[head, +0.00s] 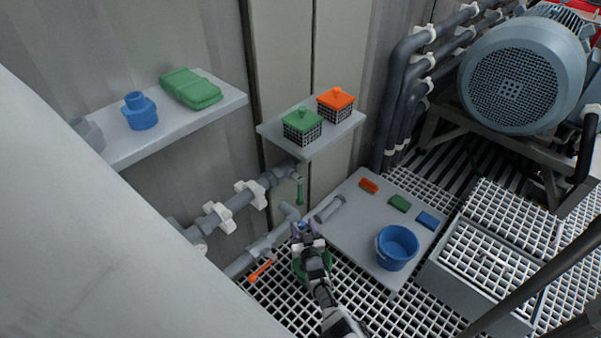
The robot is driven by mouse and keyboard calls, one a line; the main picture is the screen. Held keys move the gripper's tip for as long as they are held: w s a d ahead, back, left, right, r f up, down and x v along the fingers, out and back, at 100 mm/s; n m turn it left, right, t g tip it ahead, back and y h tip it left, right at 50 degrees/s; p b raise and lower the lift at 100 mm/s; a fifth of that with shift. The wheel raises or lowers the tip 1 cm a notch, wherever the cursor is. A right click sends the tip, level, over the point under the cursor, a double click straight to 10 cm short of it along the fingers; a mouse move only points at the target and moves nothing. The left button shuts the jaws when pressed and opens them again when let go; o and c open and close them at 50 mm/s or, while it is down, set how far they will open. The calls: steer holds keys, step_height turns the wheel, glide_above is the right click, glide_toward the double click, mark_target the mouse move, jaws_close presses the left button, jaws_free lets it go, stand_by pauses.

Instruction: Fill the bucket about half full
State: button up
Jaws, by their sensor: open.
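The blue bucket (397,248) stands upright on the right front part of a low grey platform (350,220). Its inside looks plain blue, and I cannot tell whether it holds any water. My gripper (303,229) is open, left of the bucket and beside the grey pipework at the platform's left edge. A small blue part shows at its fingertips; I cannot tell whether they touch it. A green handle (300,191) hangs from the pipe above my gripper. An orange lever (260,270) sits lower left on the lower pipe. A green round thing (298,268) is partly hidden behind my arm.
An orange brush (369,186), a green one (399,203) and a blue one (428,220) lie behind the bucket. Shelves (225,103) with containers overhang the pipes. A grated box (480,262) stands right of the platform; a large motor (522,75) is behind it.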

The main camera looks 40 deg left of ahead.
steer(key=shift+b+x, duration=0.55)
steer(key=shift+x, duration=0.9)
steer(key=c, duration=1)
